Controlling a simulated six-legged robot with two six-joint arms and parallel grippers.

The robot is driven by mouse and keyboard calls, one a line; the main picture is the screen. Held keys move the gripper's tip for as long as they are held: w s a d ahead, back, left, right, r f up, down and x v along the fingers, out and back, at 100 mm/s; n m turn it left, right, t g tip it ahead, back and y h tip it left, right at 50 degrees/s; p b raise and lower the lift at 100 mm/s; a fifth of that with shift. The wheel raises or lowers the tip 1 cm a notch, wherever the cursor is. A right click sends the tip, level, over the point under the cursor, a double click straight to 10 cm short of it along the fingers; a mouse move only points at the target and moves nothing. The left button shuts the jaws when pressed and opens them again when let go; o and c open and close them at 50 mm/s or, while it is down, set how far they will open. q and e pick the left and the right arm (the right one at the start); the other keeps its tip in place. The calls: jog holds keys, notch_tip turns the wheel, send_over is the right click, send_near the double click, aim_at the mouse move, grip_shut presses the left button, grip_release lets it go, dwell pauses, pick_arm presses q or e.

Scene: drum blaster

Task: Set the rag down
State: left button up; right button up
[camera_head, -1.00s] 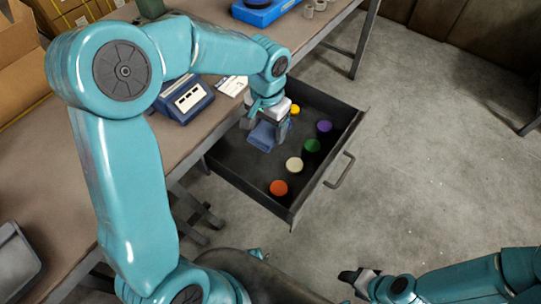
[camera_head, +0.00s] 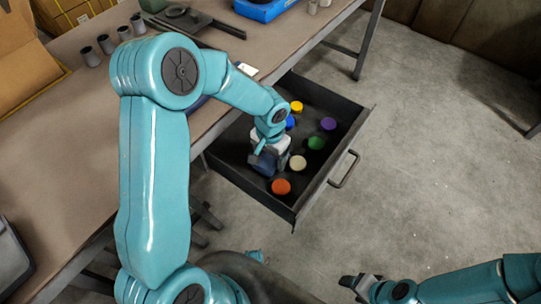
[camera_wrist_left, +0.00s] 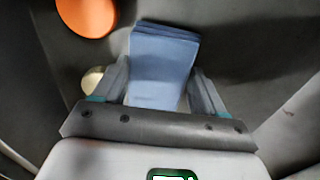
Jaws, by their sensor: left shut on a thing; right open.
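The rag (camera_head: 263,165) is a folded blue cloth. It is held in my left gripper (camera_head: 272,166) inside the open drawer (camera_head: 232,178), toward the drawer's left side. In the left wrist view the rag (camera_wrist_left: 163,62) stands between the two fingers of the left gripper (camera_wrist_left: 163,85), which is shut on it. I cannot tell whether the rag touches the drawer floor. My right gripper (camera_head: 357,284) is open and empty at the lower right, over the floor.
The drawer holds several coloured round caps: orange (camera_head: 281,187), white (camera_head: 298,162), green (camera_head: 316,143), purple (camera_head: 328,124), yellow (camera_head: 296,107) and blue (camera_head: 290,122). The drawer handle (camera_head: 344,169) juts out. The workbench (camera_head: 70,150) lies left, with grey cups (camera_head: 105,43) at its back.

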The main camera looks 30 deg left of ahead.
aim_at(270, 159)
pick_arm(q)
jog(key=shift+f, duration=0.25)
jog(key=o, duration=0.9)
jog(key=shift+r, duration=0.1)
jog(key=shift+o, duration=0.2)
jog(key=shift+r, duration=0.1)
jog(key=shift+w+r, duration=0.1)
jog(key=shift+r, duration=0.25)
notch_tip(270, 159, up, 11)
jog(key=p, duration=0.2)
jog(key=shift+r+p, duration=0.2)
jog(key=shift+p, duration=0.1)
jog(key=shift+s, duration=0.2)
